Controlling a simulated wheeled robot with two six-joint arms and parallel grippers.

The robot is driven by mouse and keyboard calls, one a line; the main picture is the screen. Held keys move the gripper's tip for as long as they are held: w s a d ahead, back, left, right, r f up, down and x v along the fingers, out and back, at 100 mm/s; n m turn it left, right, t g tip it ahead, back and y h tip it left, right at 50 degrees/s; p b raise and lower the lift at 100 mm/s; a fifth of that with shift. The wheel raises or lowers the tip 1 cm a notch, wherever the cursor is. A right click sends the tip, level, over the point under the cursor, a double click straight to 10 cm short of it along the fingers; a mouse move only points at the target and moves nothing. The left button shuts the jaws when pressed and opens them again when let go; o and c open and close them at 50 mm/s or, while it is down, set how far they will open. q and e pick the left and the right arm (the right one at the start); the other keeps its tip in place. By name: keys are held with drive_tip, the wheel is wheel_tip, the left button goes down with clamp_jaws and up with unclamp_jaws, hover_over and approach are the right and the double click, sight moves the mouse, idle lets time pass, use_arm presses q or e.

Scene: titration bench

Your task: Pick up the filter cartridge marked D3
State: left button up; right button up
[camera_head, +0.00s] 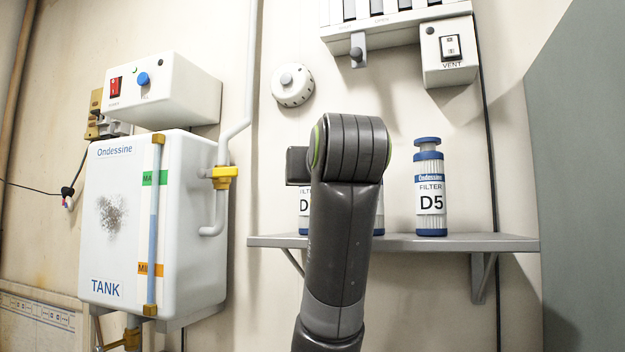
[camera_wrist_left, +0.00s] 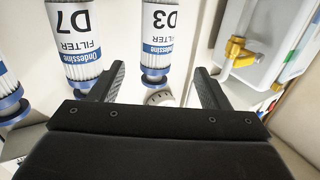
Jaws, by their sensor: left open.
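The D3 filter cartridge (camera_wrist_left: 160,22) has a white body, blue bands and a blue cap. It appears upside down in the wrist view, in line with the gap between my left gripper's fingers. My left gripper (camera_wrist_left: 159,72) is open and empty; I cannot tell how far the cartridge is from the fingertips. In the head view my left arm hides the gripper. A leftmost cartridge (camera_head: 304,206) on the shelf, its label cut off after "D", appears to be D3. My right gripper is not in view.
The D7 cartridge (camera_wrist_left: 75,25) is close beside D3, mostly hidden by my arm in the head view. The D5 cartridge (camera_head: 430,190) stands upright to the right on the grey shelf (camera_head: 490,242). A white tank (camera_head: 190,180) with a yellow-valved pipe (camera_head: 224,178) is left.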

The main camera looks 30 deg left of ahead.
sight(304, 191)
use_arm(q)
drive_tip(key=p+x, duration=0.2)
drive_tip(key=x, duration=0.3)
drive_tip(key=shift+w+a+r, duration=0.1)
drive_tip(key=shift+a, duration=0.1)
drive_tip(key=p+x, duration=0.4)
drive_tip(key=shift+w+d+r, duration=0.2)
drive_tip(key=shift+w, duration=0.05)
drive_tip(key=shift+w+a+f+p, duration=0.15)
drive_tip(key=shift+w+a+p, duration=0.2)
drive_tip(key=shift+w+a, duration=0.15)
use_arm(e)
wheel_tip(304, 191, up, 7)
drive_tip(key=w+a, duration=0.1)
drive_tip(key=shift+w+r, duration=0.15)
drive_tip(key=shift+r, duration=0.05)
use_arm(q)
drive_tip(key=shift+d, duration=0.1)
drive_tip(key=shift+c, duration=0.9)
drive_tip(key=c, duration=0.9)
drive_tip(key=shift+c, duration=0.7)
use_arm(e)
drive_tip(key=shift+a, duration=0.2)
